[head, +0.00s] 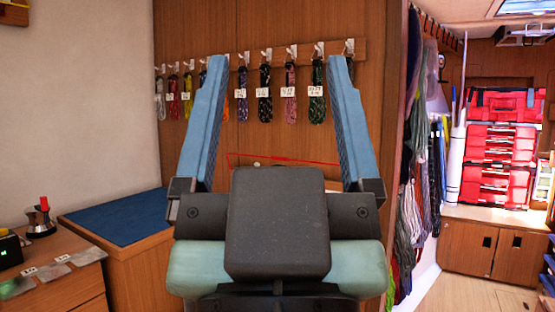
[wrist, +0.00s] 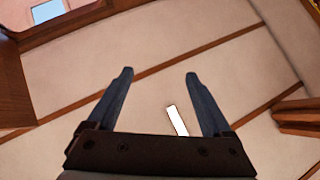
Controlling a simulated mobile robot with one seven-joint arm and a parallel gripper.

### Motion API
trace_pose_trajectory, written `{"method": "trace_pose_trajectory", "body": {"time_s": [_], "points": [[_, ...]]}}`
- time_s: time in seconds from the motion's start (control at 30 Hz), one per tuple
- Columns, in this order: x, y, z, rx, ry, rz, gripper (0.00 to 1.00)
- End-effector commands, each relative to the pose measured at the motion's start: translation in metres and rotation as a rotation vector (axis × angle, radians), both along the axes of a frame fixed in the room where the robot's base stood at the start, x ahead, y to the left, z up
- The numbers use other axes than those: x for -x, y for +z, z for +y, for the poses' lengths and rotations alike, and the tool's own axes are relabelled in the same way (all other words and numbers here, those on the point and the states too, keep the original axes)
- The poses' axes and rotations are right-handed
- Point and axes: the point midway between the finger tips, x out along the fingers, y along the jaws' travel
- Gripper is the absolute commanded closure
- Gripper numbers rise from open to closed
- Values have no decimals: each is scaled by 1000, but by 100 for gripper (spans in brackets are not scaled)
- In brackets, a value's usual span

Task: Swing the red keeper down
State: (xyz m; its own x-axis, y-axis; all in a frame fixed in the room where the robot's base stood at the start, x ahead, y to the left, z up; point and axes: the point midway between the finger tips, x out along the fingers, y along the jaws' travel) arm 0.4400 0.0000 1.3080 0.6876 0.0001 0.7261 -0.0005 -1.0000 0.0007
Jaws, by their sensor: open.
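My gripper (head: 279,68) is open and empty, its two blue fingers wide apart in the middle of the head view. In the wrist view my gripper (wrist: 159,74) is also open, with nothing between its fingers. A thin red outline (head: 283,159), perhaps the red keeper, shows low on the wood wall behind my gripper. Its lower part is hidden by the gripper body, and I cannot tell how it is mounted. Several coiled lines (head: 265,95) hang from a row of hooks on the wood wall beyond the fingers. The wrist view shows none of them.
A blue-topped cabinet (head: 120,217) stands left. A small metal pot with a red top (head: 41,217) stands on the wooden counter (head: 62,285). More ropes (head: 410,200) hang right. Red tool boxes (head: 500,150) stand far right. The wrist view shows pale ceiling panels (wrist: 150,45) and a white light (wrist: 177,120).

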Motion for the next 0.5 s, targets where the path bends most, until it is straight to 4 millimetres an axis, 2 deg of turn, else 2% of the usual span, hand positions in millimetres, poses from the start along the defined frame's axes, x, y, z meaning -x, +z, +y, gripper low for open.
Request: {"method": "trace_pose_trajectory", "body": {"time_s": [0.03, 0.17, 0.27, 0.43, 0.5], "points": [[0, 2, 0, 0, 0, 0, 26], [0, 16, 0, 0, 0, 0, 50], [0, 36, 0, 0, 0, 0, 68], [0, 87, 0, 0, 0, 0, 98], [0, 112, 0, 1, 1, 0, 100]]}}
